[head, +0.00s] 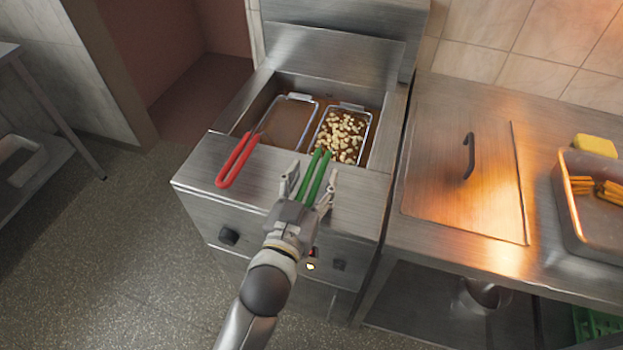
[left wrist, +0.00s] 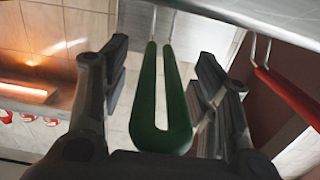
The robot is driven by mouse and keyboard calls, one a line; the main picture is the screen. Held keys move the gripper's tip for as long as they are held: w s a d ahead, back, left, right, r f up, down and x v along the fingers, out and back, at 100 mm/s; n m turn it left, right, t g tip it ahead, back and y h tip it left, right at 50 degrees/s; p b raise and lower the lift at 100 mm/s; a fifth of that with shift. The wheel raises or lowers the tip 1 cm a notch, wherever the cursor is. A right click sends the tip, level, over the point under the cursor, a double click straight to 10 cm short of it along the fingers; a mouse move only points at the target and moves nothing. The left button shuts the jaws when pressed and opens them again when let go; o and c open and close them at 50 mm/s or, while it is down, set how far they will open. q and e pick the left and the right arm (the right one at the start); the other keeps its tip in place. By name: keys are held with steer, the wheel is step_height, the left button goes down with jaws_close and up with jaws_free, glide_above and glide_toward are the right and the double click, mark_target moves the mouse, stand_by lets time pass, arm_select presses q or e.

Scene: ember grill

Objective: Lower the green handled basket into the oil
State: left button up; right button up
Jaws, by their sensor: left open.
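The green handled basket (head: 347,119) sits in the right side of the fryer well and holds several pale, chunky food pieces. Its green handle (head: 313,177) reaches over the fryer's front edge, and in the left wrist view the green handle loop (left wrist: 160,105) lies between my open fingers. My left gripper (head: 309,181) is open, with one finger on each side of the handle and visible gaps to it. The oil (head: 287,123) shows brown in the well. How deep the green handled basket sits in it is hard to tell. My right gripper is not in view.
A basket with a red handle (head: 237,161) sits beside it on the left. A steel counter with a lidded panel (head: 465,200) stands to the right, with a tray (head: 572,210) and a yellow block (head: 595,145). Open floor (head: 110,240) lies at left.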

arm_select(q)
steer(key=shift+f, duration=0.15)
steer(key=shift+s+a, duration=0.1)
steer(key=shift+s, duration=0.3)
steer(key=v, duration=1.1)
steer(key=shift+s, duration=0.1)
steer(key=s+a+f+g+y, duration=0.1)
steer(key=s+f+g, duration=0.15)
steer(key=f, duration=1.05)
steer(key=s+a+f+m+g, duration=0.1)
steer(key=s+a+f+g, duration=0.15)
steer(key=f, duration=1.05)
steer(key=s+a+f+g+y, duration=0.1)
steer(key=s+f+g, duration=0.15)
steer(key=f, duration=1.05)
steer(key=s+a+f+n+g+y, duration=0.1)
steer(key=s+a+f+g, duration=0.3)
steer(key=s+a+f, duration=0.3)
steer(key=s+a+f+n+g+y, duration=0.1)
steer(key=s+a+f+g, duration=0.3)
steer(key=s+a+f, duration=0.4)
steer(key=s+f+y, duration=0.1)
steer(key=s+f, duration=0.3)
steer(key=s, duration=0.1)
steer(key=shift+s+a+f, duration=0.25)
steer(key=shift+f, duration=0.1)
